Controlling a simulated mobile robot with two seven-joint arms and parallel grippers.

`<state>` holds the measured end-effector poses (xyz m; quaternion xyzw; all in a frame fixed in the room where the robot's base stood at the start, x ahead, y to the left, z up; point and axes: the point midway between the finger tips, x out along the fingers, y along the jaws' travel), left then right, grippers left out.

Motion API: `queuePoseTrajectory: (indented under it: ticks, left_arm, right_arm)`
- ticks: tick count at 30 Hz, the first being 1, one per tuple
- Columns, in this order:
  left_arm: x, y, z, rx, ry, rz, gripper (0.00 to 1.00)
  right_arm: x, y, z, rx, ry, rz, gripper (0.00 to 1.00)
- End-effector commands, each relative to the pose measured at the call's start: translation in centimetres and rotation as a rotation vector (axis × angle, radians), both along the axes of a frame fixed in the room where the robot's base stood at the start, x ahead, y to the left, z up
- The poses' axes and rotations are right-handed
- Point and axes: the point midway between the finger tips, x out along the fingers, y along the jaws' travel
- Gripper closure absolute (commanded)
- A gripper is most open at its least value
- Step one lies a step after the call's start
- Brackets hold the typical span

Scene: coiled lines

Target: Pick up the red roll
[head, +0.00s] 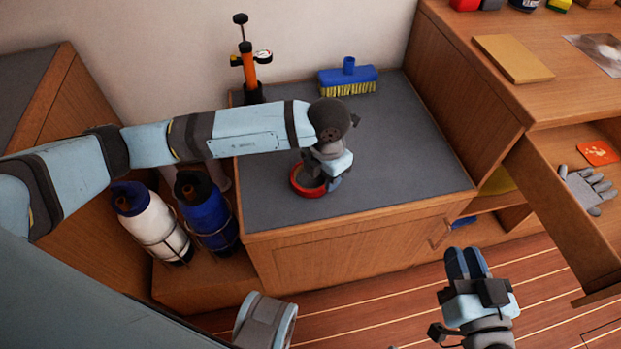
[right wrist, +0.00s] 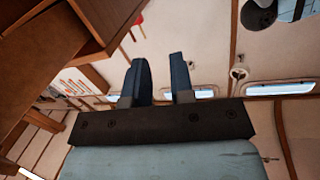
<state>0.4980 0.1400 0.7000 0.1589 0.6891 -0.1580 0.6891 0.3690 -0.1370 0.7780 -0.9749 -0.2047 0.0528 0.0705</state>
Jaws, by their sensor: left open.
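The red roll (head: 309,194) lies flat on the grey top of the low cabinet (head: 262,203), near its front edge. My left gripper (head: 324,183) points down over the roll and covers its middle and right side. It is open. I cannot tell whether its fingers touch the roll. My right gripper (head: 467,263) is over the wooden floor, away from the roll. It also shows in the right wrist view (right wrist: 160,80), with an empty gap between its fingers.
An orange pump (head: 249,70) and a blue brush (head: 348,78) stand at the back of the cabinet top. A white bottle (head: 150,220) and a blue bottle (head: 207,210) stand in racks to the left. An open drawer (head: 565,215) holds a glove (head: 588,187).

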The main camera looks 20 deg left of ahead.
Motion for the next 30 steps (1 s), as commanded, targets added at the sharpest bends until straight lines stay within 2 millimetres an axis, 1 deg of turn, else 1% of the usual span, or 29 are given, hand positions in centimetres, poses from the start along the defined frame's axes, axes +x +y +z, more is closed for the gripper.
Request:
queuePoseTrajectory:
  ticks: [4,6,9,11,15,19,20,21,23,24,25,30]
  left_arm:
    - [0.0,0.2,-1.4,0.0,0.001,0.0,0.6]
    - [0.0,0.4,-2.6,0.0,0.001,0.0,0.6]
    - [0.0,0.5,-4.1,0.0,0.003,0.0,0.6]
    - [0.0,0.5,-4.8,0.0,0.001,0.0,0.6]
    - [0.0,0.5,-5.1,-0.001,0.0,-0.001,0.6]
    - [0.0,0.5,-5.1,-0.001,0.0,-0.001,0.6]
    - [0.0,0.5,-5.1,-0.001,0.0,-0.001,0.66]
    - [0.0,0.5,-5.1,-0.001,0.0,-0.001,0.76]
    - [0.0,0.5,-5.1,-0.001,0.0,-0.001,0.89]
    - [0.0,0.5,-5.1,-0.001,0.0,-0.001,0.99]
    - [0.0,0.5,-5.1,-0.001,0.0,-0.001,1.0]
    - [0.0,0.5,-5.1,-0.001,0.0,-0.001,1.0]
  right_arm:
    - [0.0,0.3,0.2,0.018,-0.025,0.007,0.78]
    - [0.0,0.5,0.5,0.036,-0.048,0.012,0.78]
    - [0.1,0.9,2.5,0.072,-0.12,0.027,0.78]
    - [0.0,1.1,2.9,0.085,-0.135,0.032,0.78]
    - [-0.1,1.2,3.4,0.097,-0.152,0.035,0.78]
    - [-0.1,1.2,3.4,0.096,-0.15,0.035,0.78]
    - [-0.1,1.2,3.4,0.096,-0.149,0.035,0.78]
    - [-0.1,1.2,3.4,0.096,-0.149,0.035,0.78]
    - [-0.1,1.2,3.4,0.096,-0.149,0.035,0.78]
    - [-0.1,1.2,3.4,0.096,-0.149,0.035,0.78]
    - [-0.1,1.2,3.4,0.095,-0.148,0.035,0.78]
    - [-0.1,1.2,3.2,0.094,-0.145,0.034,0.78]
